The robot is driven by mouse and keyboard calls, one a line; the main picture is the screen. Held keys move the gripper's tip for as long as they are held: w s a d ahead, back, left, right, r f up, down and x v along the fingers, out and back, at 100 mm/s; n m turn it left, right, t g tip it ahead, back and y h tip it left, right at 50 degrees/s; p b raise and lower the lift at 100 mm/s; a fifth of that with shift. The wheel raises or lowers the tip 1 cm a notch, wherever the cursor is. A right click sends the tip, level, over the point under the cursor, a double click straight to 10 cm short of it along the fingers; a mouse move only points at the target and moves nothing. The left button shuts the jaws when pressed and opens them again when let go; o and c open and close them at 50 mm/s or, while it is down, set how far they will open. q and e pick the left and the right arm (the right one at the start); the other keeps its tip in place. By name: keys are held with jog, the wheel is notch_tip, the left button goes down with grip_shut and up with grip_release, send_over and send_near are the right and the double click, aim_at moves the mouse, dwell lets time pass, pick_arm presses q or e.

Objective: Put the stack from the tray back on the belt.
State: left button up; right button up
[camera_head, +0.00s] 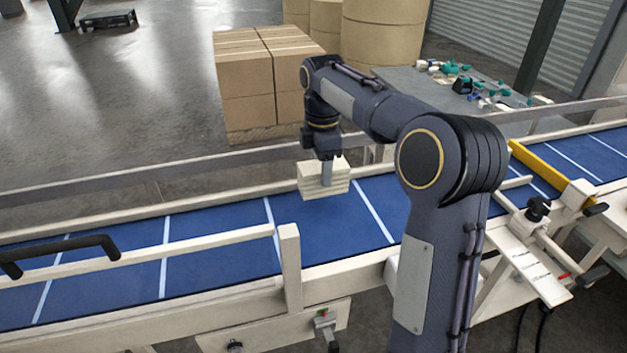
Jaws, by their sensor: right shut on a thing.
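A cream-coloured stack of flat layers (311,182) is at the far side of the blue belt (215,232), near the middle of the head view. My right gripper (326,178) points down and is shut on the stack, with one finger showing against its side. Whether the stack touches the belt or hangs just above it, I cannot tell. My left gripper is out of view. I cannot make out a tray for certain; a pale slanted plate (527,264) sits at the near side of the conveyor on the right.
White rails edge the belt, with a post (290,268) on the near side. A yellow bar (553,174) crosses the belt at right. Behind stand cartons (246,80), large brown rolls (384,32) and a grey table (415,84) with small parts. The belt left of the stack is bare.

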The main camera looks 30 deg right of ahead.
jog(key=shift+w+a+f, duration=0.3)
jog(key=shift+w+f, duration=0.15)
jog(key=shift+f, duration=0.2)
jog(key=f, duration=0.3)
jog(key=shift+w+a, duration=0.3)
jog(key=shift+f, duration=0.5)
jog(key=shift+f, duration=0.1)
jog(key=o, duration=1.1)
